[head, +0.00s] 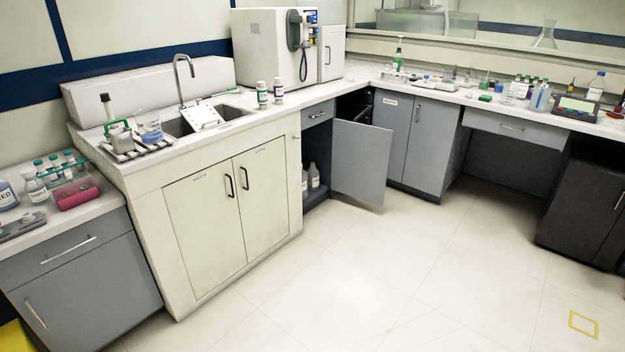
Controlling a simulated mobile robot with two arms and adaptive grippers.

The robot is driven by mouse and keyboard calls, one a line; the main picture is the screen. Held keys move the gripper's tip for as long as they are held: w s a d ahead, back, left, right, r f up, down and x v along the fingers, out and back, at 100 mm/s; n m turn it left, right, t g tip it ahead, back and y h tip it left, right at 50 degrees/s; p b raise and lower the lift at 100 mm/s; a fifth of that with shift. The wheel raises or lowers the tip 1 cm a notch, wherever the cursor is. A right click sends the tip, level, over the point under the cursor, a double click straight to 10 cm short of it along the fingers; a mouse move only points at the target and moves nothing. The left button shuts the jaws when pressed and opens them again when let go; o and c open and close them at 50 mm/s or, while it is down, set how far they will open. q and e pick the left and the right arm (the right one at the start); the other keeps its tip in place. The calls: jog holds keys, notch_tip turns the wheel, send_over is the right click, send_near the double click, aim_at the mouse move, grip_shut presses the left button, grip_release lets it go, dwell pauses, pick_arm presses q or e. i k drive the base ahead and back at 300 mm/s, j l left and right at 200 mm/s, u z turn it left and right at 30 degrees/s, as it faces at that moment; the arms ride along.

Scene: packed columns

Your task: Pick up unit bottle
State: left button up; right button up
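No label that I can read marks a bottle as the unit bottle. Pale plastic bottles (314,177) stand low inside the open cabinet (318,201) right of the sink unit, partly in shadow. At the far left, a clear bottle with a white label (36,189) and a blue-lidded container (6,195) stand on the lower counter. Neither of my grippers is in view.
The grey cabinet door (361,163) stands open over the floor. A sink (205,118), a beaker of blue liquid (148,126) and a white machine (272,50) are on the counter. Several lab items line the back counter. The pale floor (370,270) is clear.

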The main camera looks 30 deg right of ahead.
aim_at(314, 173)
jog(key=i+l, duration=0.15)
jog(key=l, duration=0.2)
jog(key=i+l, duration=0.2)
jog(key=l, duration=0.15)
jog(key=i+l+u, duration=0.1)
jog(key=l, duration=0.25)
jog(key=i+l, duration=0.2)
jog(key=l, duration=0.2)
jog(key=i+l, duration=0.2)
jog(key=l, duration=0.15)
jog(key=i+l, duration=0.15)
jog(key=l, duration=0.2)
jog(key=i+l+u, duration=0.1)
jog(key=l, duration=0.3)
jog(key=i+l, duration=0.2)
jog(key=l, duration=0.15)
